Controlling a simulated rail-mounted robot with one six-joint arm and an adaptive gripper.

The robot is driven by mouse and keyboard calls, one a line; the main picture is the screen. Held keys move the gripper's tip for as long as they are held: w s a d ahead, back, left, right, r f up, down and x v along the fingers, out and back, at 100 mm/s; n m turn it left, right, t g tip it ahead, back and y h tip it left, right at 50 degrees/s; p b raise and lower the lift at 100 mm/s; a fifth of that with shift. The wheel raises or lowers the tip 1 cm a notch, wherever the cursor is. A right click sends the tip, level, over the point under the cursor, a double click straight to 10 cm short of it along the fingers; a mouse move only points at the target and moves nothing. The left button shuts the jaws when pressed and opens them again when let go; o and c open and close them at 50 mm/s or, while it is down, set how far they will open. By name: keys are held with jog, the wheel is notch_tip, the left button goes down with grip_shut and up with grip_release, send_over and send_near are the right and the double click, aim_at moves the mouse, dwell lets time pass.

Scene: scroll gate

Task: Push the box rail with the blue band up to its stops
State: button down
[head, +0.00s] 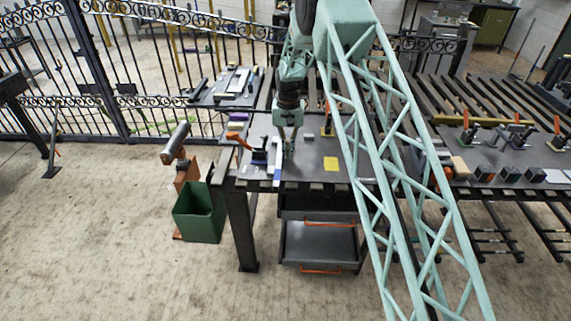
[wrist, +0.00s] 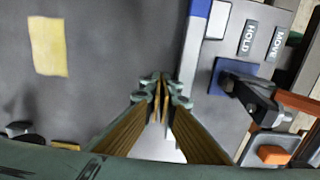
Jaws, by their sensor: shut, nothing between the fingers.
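The box rail (head: 278,158) is a narrow pale bar lying on the dark table, with a blue band (head: 277,183) at its near end. In the wrist view the rail (wrist: 191,55) runs down from the top, its blue band (wrist: 201,8) at the upper edge. My gripper (head: 288,150) points down just right of the rail in the head view. In the wrist view its shut, empty fingertips (wrist: 161,78) are just left of the rail. I cannot tell whether they touch it. The rail's far end is partly hidden by my fingers, and I cannot make out its stops.
A black toggle clamp (wrist: 252,92) on a blue base stands beside the rail, near HOLD (wrist: 249,38) and MOVE (wrist: 277,43) labels. A yellow patch (head: 330,164) lies on clear tabletop. A green bin (head: 199,215) stands left of the table.

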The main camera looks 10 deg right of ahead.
jog(key=shift+s+d, duration=0.15)
jog(key=shift+d, duration=0.65)
jog(key=shift+r, duration=0.15)
notch_tip(320, 180, up, 8)
jog(key=p, duration=0.2)
dwell(1.0)
dwell(0.5)
